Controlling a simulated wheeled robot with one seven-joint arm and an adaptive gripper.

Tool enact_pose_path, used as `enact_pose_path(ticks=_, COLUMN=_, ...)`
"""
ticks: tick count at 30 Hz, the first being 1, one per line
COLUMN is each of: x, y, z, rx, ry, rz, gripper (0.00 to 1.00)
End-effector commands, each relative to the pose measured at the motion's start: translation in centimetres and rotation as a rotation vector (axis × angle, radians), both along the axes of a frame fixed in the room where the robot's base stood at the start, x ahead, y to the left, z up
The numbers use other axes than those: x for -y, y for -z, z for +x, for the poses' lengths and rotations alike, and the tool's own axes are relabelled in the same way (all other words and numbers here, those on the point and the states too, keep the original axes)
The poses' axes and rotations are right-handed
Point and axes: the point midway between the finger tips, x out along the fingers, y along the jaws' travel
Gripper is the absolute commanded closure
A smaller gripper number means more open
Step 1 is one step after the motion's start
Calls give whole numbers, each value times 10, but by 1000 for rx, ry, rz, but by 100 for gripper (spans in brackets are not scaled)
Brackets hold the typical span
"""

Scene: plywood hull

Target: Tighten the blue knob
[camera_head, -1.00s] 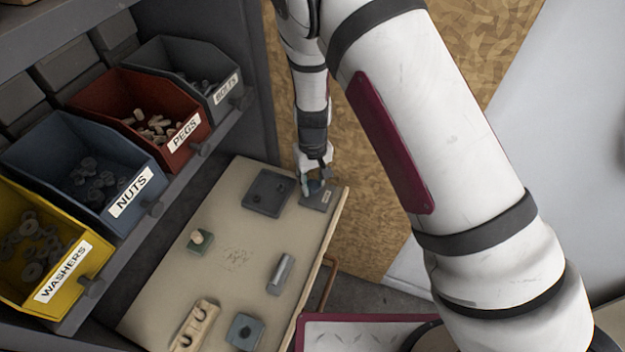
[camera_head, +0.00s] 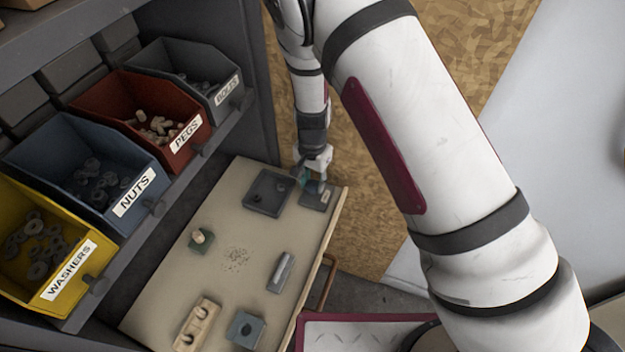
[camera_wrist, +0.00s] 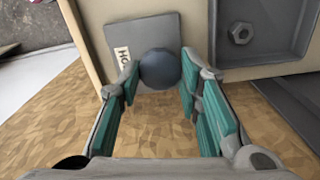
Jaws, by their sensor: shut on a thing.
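The blue knob (camera_wrist: 160,68) is a round, dark blue ball on a small grey plate (camera_wrist: 143,33) at the far right corner of the worktop. A partly hidden white label starting "HO" is on the plate. My gripper (camera_wrist: 160,74) has its teal-padded fingers on either side of the knob and is shut on it. In the head view my gripper (camera_head: 313,178) reaches down over the same plate (camera_head: 320,199) and mostly hides the knob.
A grey tray (camera_head: 258,203) holding a hex nut (camera_wrist: 241,33) lies beside the plate. A green block with a peg (camera_head: 201,238), a grey cylinder (camera_head: 281,272), a wooden piece (camera_head: 197,325) and a grey-blue block (camera_head: 245,329) lie nearer. Labelled bins line the left; a plywood wall stands behind.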

Motion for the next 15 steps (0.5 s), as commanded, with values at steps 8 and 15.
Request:
enact_pose_path(ticks=8, x=0, y=-1, z=0, rx=1, ry=246, rz=1, gripper=96)
enact_pose_path(ticks=15, x=-1, y=-1, z=0, rx=1, ry=406, rz=1, gripper=96)
